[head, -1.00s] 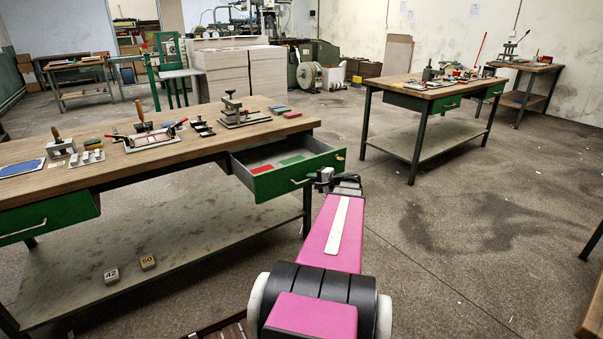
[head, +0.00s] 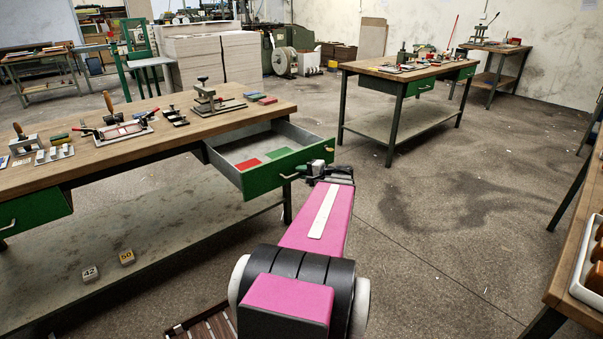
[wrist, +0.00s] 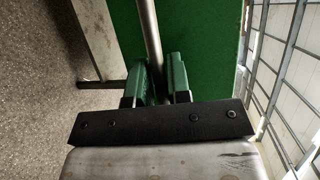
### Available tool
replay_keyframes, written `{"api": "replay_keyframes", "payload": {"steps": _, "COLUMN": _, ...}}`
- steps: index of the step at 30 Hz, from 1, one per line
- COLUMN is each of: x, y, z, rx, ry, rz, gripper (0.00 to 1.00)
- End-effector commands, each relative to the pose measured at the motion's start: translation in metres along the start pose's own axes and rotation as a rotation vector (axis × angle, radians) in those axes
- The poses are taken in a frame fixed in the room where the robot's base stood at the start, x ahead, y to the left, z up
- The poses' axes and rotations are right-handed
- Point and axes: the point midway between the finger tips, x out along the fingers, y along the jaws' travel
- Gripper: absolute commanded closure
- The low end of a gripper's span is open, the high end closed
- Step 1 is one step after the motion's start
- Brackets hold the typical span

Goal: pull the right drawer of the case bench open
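The case bench (head: 110,155) stands at the left with a wooden top. Its right drawer (head: 265,178), with a green front and grey metal inside, is pulled well out. A red and a green flat piece lie in it. My gripper (head: 313,172) is at the right part of the drawer front, by the handle (head: 291,177). In the wrist view the handle bar (wrist: 149,30) runs between the two green fingers of my gripper (wrist: 166,80), which are closed around it. The green drawer front (wrist: 205,45) is right behind. The bench's left drawer (head: 35,212) is shut.
Tools and a small press (head: 212,98) stand on the bench top. Blocks marked 42 (head: 90,273) and 50 (head: 127,257) lie on its lower shelf. Another bench (head: 400,72) stands behind. A table with a white tray (head: 588,262) is at the right edge. The floor between is clear.

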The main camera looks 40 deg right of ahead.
Motion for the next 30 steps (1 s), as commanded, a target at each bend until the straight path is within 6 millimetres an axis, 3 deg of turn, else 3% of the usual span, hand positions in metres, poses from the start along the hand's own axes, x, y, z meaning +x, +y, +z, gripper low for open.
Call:
{"api": "replay_keyframes", "payload": {"steps": 14, "x": -0.008, "y": 0.000, "z": 0.000, "rx": 0.000, "ry": 0.002, "rz": -0.001, "gripper": 0.62}}
{"api": "replay_keyframes", "payload": {"steps": 30, "x": -0.091, "y": 0.000, "z": 0.000, "rx": 0.000, "ry": 0.002, "rz": 0.000, "gripper": 0.62}}
